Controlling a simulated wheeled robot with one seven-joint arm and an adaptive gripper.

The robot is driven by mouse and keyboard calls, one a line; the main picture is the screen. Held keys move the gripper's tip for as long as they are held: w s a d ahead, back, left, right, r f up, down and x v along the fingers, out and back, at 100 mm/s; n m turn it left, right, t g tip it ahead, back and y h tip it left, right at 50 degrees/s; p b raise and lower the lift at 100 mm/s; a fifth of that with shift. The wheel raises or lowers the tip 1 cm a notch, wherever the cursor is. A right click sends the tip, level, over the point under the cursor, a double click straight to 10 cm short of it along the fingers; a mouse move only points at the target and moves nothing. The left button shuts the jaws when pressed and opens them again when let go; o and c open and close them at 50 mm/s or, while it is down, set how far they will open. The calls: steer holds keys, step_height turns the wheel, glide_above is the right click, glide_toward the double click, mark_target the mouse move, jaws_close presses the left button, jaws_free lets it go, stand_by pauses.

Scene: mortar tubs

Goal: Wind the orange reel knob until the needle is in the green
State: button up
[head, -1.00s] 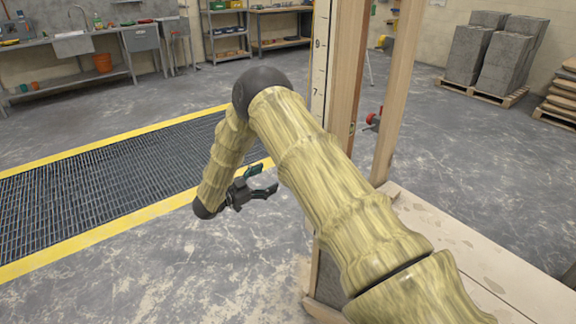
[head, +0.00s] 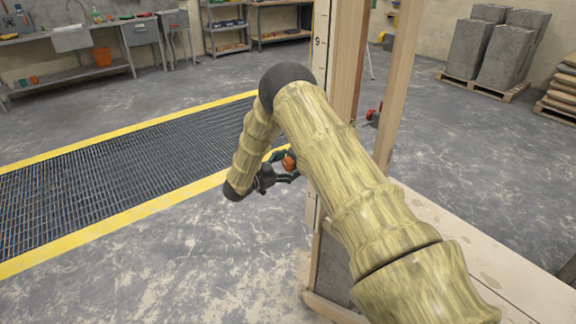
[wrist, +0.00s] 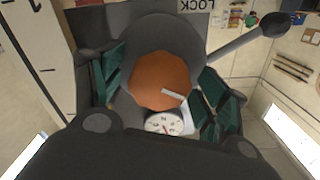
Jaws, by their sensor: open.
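The orange reel knob (wrist: 158,80) sits in the middle of the wrist view, faceted, with a pale bar mark on its lower right. It also shows as a small orange spot in the head view (head: 289,161). A small white round gauge (wrist: 164,124) with red marks lies just below the knob; the needle's position and any green zone are too small to tell. My gripper (head: 287,168) is open, its green-padded fingers either side of the knob. A gap shows at the left finger; whether the right finger touches, I cannot tell. The dark reel body (wrist: 150,28) is behind the knob.
A grey lever with a black ball end (wrist: 275,24) reaches out right of the reel, near an upside-down LOCK label (wrist: 194,5). A numbered board (wrist: 38,50) stands at left. Wooden posts (head: 396,85) and a bench (head: 470,235) are right of my arm.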

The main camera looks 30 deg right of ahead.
steer(key=c, duration=1)
steer(key=shift+f+m+b, duration=0.2)
steer(key=shift+m+b, duration=0.5)
steer(key=shift+b, duration=0.05)
steer(key=shift+c, duration=0.2)
steer(key=shift+r+m+b, duration=0.15)
steer(key=shift+m+b, duration=0.85)
steer(key=shift+m, duration=0.7)
steer(key=o, duration=1)
steer(key=shift+o, duration=0.2)
